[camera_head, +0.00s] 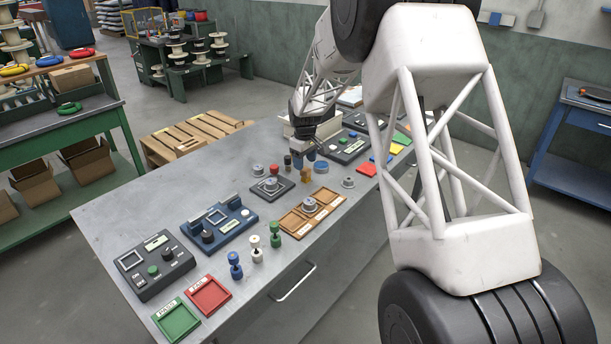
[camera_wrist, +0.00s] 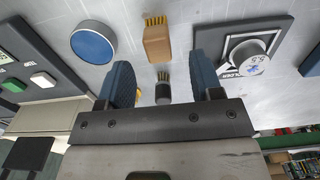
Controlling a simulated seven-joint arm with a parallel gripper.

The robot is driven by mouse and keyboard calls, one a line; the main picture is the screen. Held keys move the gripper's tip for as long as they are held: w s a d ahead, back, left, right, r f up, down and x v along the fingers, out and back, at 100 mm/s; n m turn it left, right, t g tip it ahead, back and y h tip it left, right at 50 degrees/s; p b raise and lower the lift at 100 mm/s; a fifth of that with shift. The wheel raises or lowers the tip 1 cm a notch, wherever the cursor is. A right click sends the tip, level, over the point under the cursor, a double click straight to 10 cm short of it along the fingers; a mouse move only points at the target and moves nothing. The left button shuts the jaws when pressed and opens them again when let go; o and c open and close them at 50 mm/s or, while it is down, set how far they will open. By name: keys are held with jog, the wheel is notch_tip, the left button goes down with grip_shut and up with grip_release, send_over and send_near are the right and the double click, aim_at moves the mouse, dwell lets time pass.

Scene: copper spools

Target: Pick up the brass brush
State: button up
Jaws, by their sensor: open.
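A tan block brush (camera_wrist: 156,44) with yellow bristles lies just beyond the fingertips. In the head view, my gripper (camera_head: 304,158) is low over the workbench, right behind the tan block (camera_head: 306,174).
A blue disc (camera_wrist: 93,42) lies to the left in the wrist view. A dark holder plate (camera_wrist: 232,68) with a grey weight (camera_wrist: 252,56) is close on the right. The grey workbench (camera_head: 135,207) also holds control boxes, trays and pegs, with bare room at its far left.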

aim_at(306, 169)
jog(key=shift+f, duration=0.1)
jog(key=shift+d+f, duration=0.15)
jog(key=shift+f, duration=2.35)
jog(key=c, duration=1)
